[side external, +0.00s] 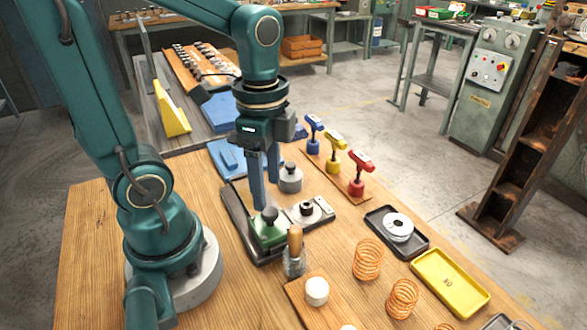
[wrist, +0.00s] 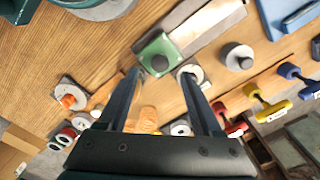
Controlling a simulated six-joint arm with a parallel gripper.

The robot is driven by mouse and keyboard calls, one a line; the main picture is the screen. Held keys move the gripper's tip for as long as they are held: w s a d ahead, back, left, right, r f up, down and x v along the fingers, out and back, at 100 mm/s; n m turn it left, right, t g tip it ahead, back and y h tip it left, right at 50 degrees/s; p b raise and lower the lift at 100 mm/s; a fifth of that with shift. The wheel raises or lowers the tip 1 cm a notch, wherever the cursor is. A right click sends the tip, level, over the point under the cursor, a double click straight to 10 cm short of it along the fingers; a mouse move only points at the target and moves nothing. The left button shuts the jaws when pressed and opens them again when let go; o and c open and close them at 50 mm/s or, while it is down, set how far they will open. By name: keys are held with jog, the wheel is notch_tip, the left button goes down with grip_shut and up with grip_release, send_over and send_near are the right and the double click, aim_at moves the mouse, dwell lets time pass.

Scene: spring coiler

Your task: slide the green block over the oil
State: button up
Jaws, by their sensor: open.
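The green block (side external: 267,234) with a dark round knob sits at the near end of a dark-framed flat plate (side external: 238,213) on the wooden table. In the wrist view the green block (wrist: 159,54) lies just beyond the fingertips, at the end of a grey metal strip (wrist: 207,28). My gripper (side external: 266,196) points down close to the knob, its blue fingers apart. In the wrist view my gripper (wrist: 159,76) is open with nothing held between the fingers. I cannot make out the oil; the fingers hide part of the plate in the side view.
A small plate with a round fitting (side external: 307,209) adjoins the block. A grey weight (side external: 290,178) stands behind the gripper. A wooden-handled brush (side external: 295,250) stands close in front. Blue, yellow and red T-handled tools (side external: 334,152) stand to the right. Bare table lies left of the plate.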

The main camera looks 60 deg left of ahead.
aim_at(270, 210)
jog(key=shift+f, duration=2.45)
grip_shut()
jog(key=shift+w, duration=0.1)
